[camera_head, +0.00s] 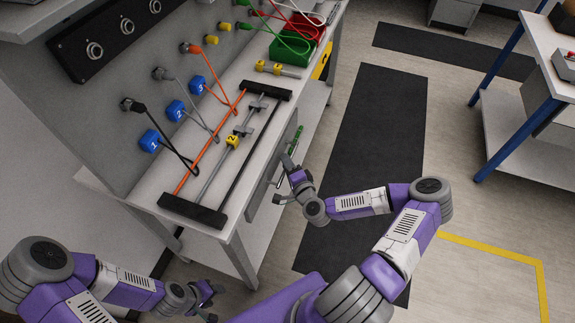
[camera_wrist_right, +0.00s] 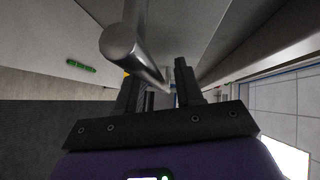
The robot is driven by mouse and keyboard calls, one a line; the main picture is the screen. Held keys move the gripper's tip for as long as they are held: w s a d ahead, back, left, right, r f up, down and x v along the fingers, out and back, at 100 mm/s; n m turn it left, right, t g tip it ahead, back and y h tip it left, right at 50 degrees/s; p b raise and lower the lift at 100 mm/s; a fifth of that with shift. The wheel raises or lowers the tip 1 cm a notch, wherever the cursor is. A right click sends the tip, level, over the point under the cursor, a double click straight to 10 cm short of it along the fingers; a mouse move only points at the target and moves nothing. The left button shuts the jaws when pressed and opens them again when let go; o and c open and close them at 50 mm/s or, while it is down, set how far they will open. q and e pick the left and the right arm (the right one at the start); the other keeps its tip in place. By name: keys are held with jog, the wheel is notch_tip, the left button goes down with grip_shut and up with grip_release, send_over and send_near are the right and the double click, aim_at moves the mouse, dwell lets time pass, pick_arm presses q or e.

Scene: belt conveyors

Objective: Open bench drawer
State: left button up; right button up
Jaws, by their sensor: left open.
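The grey bench drawer (camera_head: 264,192) is in the front of the workbench, under its top, and looks shut. Its round metal bar handle (camera_wrist_right: 128,48) shows large in the right wrist view. My right gripper (camera_head: 283,181) is at the drawer front, with its fingers spread. In the right wrist view the fingers (camera_wrist_right: 157,88) stand apart, and the bar's near end lies in front of the gap between them. I see no grip on the bar, and contact is unclear. My left gripper (camera_head: 208,298) is open and empty, low at the left, away from the drawer.
The workbench top (camera_head: 160,181) holds a black-ended rack (camera_head: 193,211) with rods, plus cables, blue blocks and a green bin (camera_head: 290,50). A green piece (camera_head: 296,140) is by the bench front. Dark mats (camera_head: 375,120) cover open floor, with another table (camera_head: 550,50) at right.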

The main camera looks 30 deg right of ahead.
grip_shut()
dwell(0.4)
